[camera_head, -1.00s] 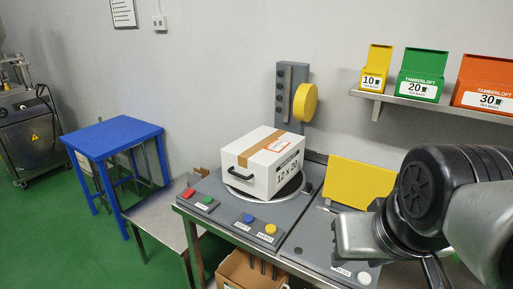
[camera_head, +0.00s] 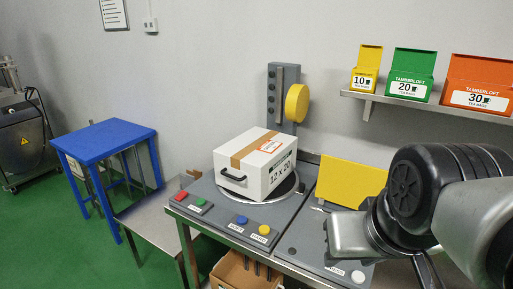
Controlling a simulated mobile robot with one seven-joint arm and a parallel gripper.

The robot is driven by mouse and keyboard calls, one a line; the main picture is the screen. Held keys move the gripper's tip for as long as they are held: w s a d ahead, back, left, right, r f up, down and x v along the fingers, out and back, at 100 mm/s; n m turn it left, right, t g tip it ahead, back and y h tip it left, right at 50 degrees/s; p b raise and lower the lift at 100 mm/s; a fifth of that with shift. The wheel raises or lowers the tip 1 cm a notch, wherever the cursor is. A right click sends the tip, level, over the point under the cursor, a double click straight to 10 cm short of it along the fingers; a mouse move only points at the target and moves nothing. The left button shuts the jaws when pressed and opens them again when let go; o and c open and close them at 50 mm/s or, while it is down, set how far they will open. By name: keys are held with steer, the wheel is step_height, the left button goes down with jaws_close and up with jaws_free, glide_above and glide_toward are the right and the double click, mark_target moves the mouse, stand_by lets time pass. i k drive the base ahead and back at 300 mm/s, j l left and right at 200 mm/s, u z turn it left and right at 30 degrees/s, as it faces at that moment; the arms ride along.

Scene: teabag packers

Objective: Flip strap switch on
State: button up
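A grey control panel (camera_head: 305,240) lies on the bench at the right. It has a white round button (camera_head: 358,277) with a label too small to read, and a small metal lever-like part (camera_head: 320,208) near its back. I cannot tell which part is the strap switch. A white carton (camera_head: 247,172) marked "12 x 20" sits on a round turntable (camera_head: 290,196), left of this panel. My arm comes in from the right over the panel, and its grey end part (camera_head: 345,237) hides some of it. No gripper fingertips can be made out.
The left panel carries red (camera_head: 182,197), green (camera_head: 200,201), blue (camera_head: 242,219) and yellow (camera_head: 264,230) buttons. A grey post (camera_head: 283,85) with a yellow disc (camera_head: 297,103) stands behind the carton. A yellow plate (camera_head: 350,182) stands behind the right panel. A blue table (camera_head: 104,139) is at left.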

mark_target(181, 195)
steer(key=i+j, duration=0.15)
steer(key=j, duration=0.3)
steer(key=i+j+z, duration=0.15)
steer(key=j, duration=0.3)
steer(key=i+j, duration=0.2)
steer(key=j, duration=0.25)
steer(key=i+j+z, duration=0.15)
steer(key=j, duration=0.3)
steer(key=i+j, duration=0.15)
steer(key=j, duration=0.35)
steer(key=i+j+z, duration=0.15)
steer(key=j, duration=0.8)
steer(key=i+j+z, duration=0.15)
steer(key=j, duration=0.35)
